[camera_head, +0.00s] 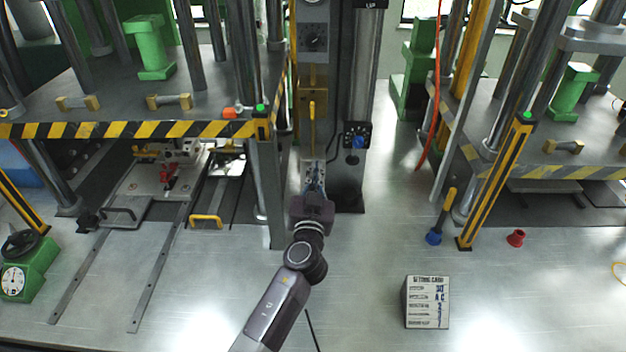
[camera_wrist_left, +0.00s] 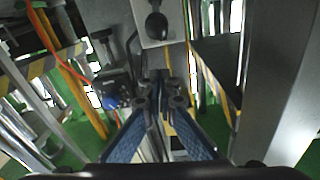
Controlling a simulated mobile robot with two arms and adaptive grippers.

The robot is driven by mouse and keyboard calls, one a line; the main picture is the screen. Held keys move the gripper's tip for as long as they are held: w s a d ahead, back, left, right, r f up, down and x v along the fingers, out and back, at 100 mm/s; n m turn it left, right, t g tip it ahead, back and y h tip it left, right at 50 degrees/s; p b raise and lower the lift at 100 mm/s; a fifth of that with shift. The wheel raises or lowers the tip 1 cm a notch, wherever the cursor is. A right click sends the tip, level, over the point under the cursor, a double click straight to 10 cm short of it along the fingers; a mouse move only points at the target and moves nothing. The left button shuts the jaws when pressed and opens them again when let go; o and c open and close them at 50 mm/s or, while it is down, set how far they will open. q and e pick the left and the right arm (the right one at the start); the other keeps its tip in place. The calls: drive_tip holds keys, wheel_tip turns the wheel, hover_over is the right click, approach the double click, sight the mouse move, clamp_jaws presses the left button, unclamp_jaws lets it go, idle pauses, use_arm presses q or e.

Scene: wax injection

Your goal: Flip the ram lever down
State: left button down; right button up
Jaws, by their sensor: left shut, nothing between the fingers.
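A yellow upright handle (camera_head: 312,122), which looks like the ram lever, stands at the front of the grey central column (camera_head: 350,90) in the head view. My left gripper (camera_head: 314,172) is just below and in front of it, with its fingers pointing toward the column. The fingers are shut and empty. In the left wrist view the left gripper (camera_wrist_left: 160,85) shows blue finger pads, and a black knob (camera_wrist_left: 157,25) on a pale panel is beyond the fingertips. I cannot tell whether the gripper touches the lever. My right gripper is not in view.
A blue dial (camera_head: 358,142) is on the column's right side. A striped press table (camera_head: 150,129) stands left and another press (camera_head: 560,165) right.

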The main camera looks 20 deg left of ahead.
sight(313, 189)
use_arm(q)
drive_tip(key=f, duration=0.2)
drive_tip(key=s+f, duration=0.1)
drive_tip(key=shift+s+a+f, duration=0.15)
drive_tip(key=shift+s+f, duration=0.05)
drive_tip(key=shift+f, duration=0.2)
drive_tip(key=f+b, duration=0.1)
drive_tip(key=b, duration=0.5)
drive_tip(key=s+f+t+b, duration=0.1)
drive_tip(key=f+b, duration=0.1)
drive_tip(key=b, duration=0.5)
drive_tip(key=shift+r, duration=0.15)
